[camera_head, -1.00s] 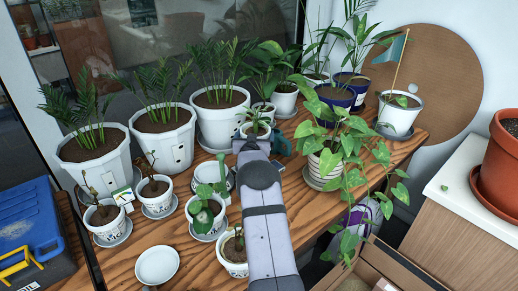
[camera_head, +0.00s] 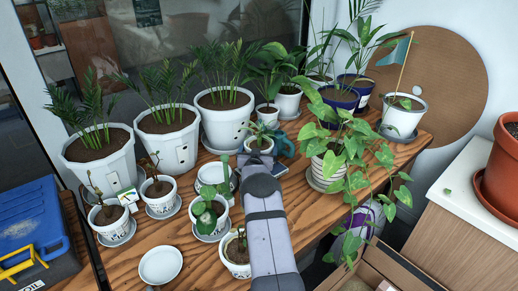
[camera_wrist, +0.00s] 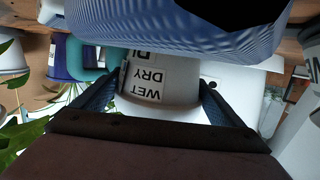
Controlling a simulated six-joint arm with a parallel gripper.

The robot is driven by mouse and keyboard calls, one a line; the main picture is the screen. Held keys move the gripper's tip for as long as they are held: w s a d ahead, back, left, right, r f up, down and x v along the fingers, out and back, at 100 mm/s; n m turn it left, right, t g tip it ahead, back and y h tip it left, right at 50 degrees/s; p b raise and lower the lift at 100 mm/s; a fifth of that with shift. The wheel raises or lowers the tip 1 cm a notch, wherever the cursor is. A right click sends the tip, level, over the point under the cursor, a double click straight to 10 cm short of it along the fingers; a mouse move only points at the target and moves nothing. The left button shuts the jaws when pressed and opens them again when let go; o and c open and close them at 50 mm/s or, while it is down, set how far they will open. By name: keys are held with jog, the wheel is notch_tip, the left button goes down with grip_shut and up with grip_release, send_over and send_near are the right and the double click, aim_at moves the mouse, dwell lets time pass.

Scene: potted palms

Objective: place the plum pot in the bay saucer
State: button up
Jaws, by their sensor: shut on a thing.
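A small white pot (camera_head: 262,145) with a spiky green plant is between the fingers of my gripper (camera_head: 260,154) in the head view. In the wrist view my gripper (camera_wrist: 155,102) is shut on this pot (camera_wrist: 182,92); its label shows "WET", "DRY" and a partly cut-off word that seems to start with "PL". I take it as the plum pot. An empty white saucer (camera_head: 160,265) lies at the front left of the table. I cannot read which is the bay saucer.
Large palm pots (camera_head: 172,142) line the back. A trailing plant's pot (camera_head: 322,172) stands right of my arm. Bare wood (camera_head: 190,245) lies between saucer and pots.

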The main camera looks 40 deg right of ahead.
jog(key=o, duration=0.9)
jog(key=shift+f, duration=0.15)
jog(key=shift+r, duration=0.25)
jog(key=shift+b+v, duration=0.4)
jog(key=shift+v, duration=5.6)
